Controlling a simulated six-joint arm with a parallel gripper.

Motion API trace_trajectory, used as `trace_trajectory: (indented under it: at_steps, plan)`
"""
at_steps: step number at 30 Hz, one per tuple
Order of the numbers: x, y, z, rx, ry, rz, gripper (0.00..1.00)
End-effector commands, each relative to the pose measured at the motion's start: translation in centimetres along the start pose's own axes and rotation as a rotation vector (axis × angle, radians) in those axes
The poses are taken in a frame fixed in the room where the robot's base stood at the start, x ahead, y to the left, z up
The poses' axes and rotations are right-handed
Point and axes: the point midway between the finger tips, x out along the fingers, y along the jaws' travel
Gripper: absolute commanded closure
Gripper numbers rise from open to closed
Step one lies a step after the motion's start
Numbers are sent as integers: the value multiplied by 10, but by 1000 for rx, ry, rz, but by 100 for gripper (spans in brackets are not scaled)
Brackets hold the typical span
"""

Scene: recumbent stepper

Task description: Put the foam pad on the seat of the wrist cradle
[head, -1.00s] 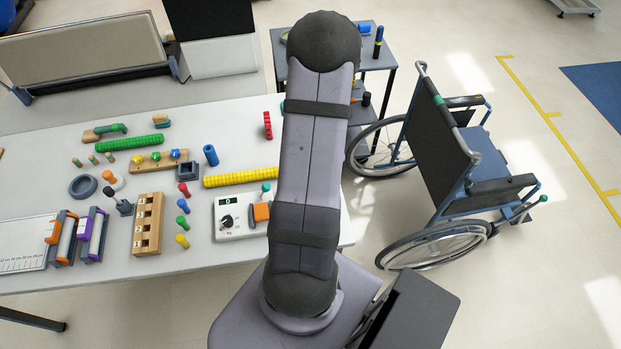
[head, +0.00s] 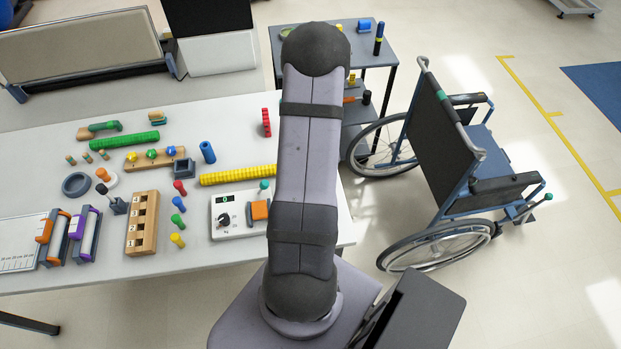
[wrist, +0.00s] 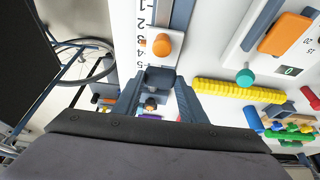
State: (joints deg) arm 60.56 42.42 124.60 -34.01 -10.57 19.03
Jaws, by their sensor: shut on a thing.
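My gripper (wrist: 159,95) shows in the wrist view, its two slate-blue fingers pointing away from the camera. It is shut on a small dark slate block (wrist: 160,78), which looks like the foam pad, held between the fingertips. Just beyond it are a white panel marked with numbers, a grey upright bar and an orange knob (wrist: 163,45). I cannot tell which thing is the wrist cradle, and its seat is not clearly seen. In the head view my arm hides the gripper and the pad.
The white table (head: 100,283) carries several pegs, a wooden peg block (head: 142,222), a yellow ribbed bar (head: 237,175) and a white device with a display (head: 230,222).

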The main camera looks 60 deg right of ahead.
Motion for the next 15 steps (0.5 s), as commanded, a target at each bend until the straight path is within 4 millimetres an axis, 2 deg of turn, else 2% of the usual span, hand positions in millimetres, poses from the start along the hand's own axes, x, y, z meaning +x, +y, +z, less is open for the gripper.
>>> trace_trajectory:
  at_steps: [5, 15]
  plan:
    - [2, 0, 1, 2, 1, 0, 83]
    - [34, 0, 14, 2, -1, 0, 83]
